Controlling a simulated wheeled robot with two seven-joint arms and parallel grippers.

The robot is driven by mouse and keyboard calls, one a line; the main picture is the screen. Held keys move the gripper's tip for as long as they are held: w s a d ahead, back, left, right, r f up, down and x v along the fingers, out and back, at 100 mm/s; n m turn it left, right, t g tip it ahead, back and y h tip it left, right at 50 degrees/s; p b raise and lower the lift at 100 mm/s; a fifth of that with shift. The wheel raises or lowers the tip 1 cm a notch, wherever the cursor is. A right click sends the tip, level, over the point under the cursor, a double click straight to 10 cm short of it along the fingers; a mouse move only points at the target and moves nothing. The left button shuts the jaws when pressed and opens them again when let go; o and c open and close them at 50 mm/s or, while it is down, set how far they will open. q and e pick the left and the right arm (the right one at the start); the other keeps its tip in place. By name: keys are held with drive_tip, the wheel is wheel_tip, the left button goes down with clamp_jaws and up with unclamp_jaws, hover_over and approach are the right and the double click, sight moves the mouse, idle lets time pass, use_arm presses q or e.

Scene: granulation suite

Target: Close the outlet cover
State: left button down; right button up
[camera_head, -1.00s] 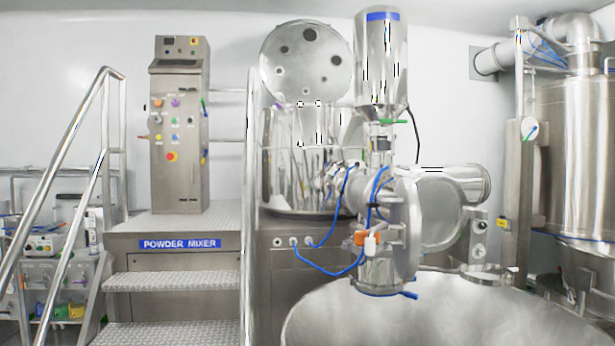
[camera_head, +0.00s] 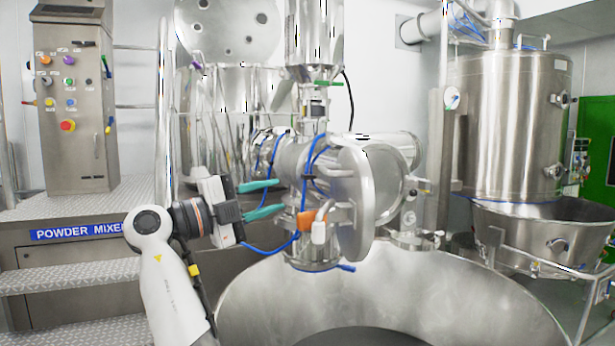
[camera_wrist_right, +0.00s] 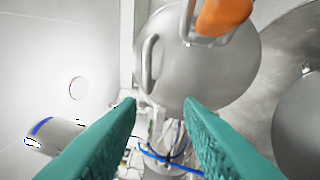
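The outlet cover (camera_head: 357,200) is a round steel plate, seen at a slant in the middle of the head view. A bracket and a handle with an orange part (camera_head: 308,219) and a white end sit at its left. In the wrist view the cover (camera_wrist_right: 215,75) shows its broad face, with a curved bar handle (camera_wrist_right: 150,62) near its left edge. My right gripper (camera_head: 280,197) has teal fingers spread apart and empty, left of the cover and apart from it. In the wrist view its fingertips (camera_wrist_right: 162,101) lie below the bar handle. My left gripper is not in view.
Blue hoses (camera_head: 270,245) hang around the outlet pipe. A large steel bowl (camera_head: 470,290) lies below the cover. Steps and a control cabinet (camera_head: 75,110) stand at the left, a steel vessel (camera_head: 510,125) at the right.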

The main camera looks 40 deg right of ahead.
sight(325, 167)
drive_tip(key=shift+m+g, duration=0.3)
drive_tip(key=shift+m, duration=0.4)
drive_tip(key=p+x, duration=0.2)
drive_tip(key=x, duration=0.1)
drive_tip(key=r+p+x, duration=0.1)
drive_tip(key=x, duration=0.3)
drive_tip(key=r+p+x, duration=0.1)
drive_tip(key=p+x, duration=0.1)
drive_tip(key=x, duration=0.2)
drive_tip(key=shift+s+a+p, duration=0.25)
drive_tip(key=shift+s+p, duration=0.1)
drive_tip(key=shift+s, duration=0.05)
drive_tip(key=shift+s+d+r, duration=0.1)
drive_tip(key=shift+s+d, duration=0.05)
drive_tip(key=shift+d, duration=0.45)
drive_tip(key=shift+c, duration=0.5)
clamp_jaws()
